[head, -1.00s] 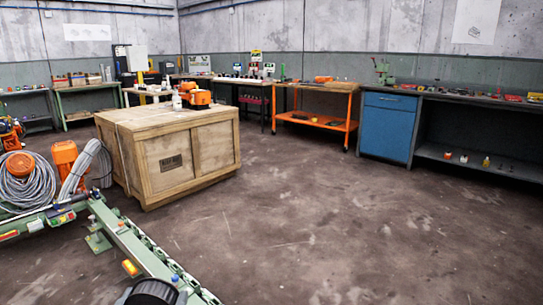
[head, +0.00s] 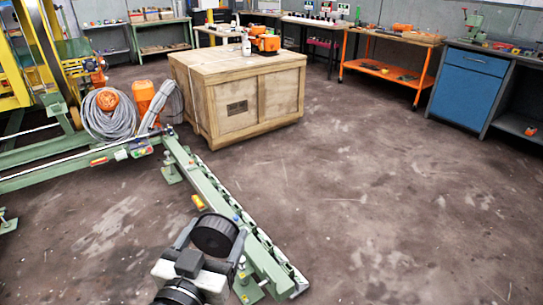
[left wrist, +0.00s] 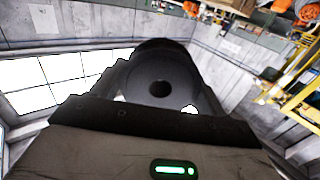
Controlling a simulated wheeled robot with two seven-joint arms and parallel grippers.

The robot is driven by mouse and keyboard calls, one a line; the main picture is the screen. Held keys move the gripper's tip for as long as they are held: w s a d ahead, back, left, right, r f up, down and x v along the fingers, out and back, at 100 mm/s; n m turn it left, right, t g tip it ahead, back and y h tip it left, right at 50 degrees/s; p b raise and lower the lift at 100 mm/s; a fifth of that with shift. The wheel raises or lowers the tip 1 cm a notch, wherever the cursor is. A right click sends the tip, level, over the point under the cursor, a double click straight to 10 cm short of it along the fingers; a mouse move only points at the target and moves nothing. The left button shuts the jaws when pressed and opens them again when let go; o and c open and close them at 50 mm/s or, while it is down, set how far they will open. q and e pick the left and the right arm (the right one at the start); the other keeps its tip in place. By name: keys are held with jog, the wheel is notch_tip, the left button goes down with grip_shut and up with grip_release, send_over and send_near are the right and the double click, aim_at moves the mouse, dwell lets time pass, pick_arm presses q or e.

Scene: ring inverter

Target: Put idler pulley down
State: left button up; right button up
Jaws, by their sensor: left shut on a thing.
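The idler pulley (head: 214,236) is a black round wheel. My left gripper (head: 212,232) is shut on it, one finger on each side, and holds it near the end of the green rail, at the bottom of the head view. The pulley also shows in the left wrist view (left wrist: 160,75), its flat face and centre hole toward the camera, between the two dark fingers. In the head view it overlaps the rail; I cannot tell whether it touches it. My right gripper is not in view.
The green rail (head: 205,185) runs diagonally across the floor, with a foot at its near end. A wooden crate (head: 238,100) stands behind it. Cable coils (head: 110,113) lie at left. An orange cart (head: 385,70) and blue cabinet (head: 468,85) stand at back right. The floor (head: 380,200) at right is clear.

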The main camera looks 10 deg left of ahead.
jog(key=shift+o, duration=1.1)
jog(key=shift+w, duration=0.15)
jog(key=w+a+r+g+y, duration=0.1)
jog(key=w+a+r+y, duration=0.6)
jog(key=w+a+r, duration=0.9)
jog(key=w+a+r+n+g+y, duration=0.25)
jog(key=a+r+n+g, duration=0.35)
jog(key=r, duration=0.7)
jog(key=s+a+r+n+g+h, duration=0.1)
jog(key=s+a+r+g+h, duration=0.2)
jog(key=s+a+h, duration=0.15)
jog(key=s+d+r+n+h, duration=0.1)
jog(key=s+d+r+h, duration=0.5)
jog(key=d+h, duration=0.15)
pick_arm(q)
jog(key=d+r+m+g+h, duration=0.4)
jog(key=d+r+m+h, duration=0.4)
jog(key=d+h, duration=0.3)
jog(key=shift+s+d+r+h, duration=0.3)
jog(key=shift+s+d+r, duration=0.15)
jog(key=shift+d+r, duration=0.4)
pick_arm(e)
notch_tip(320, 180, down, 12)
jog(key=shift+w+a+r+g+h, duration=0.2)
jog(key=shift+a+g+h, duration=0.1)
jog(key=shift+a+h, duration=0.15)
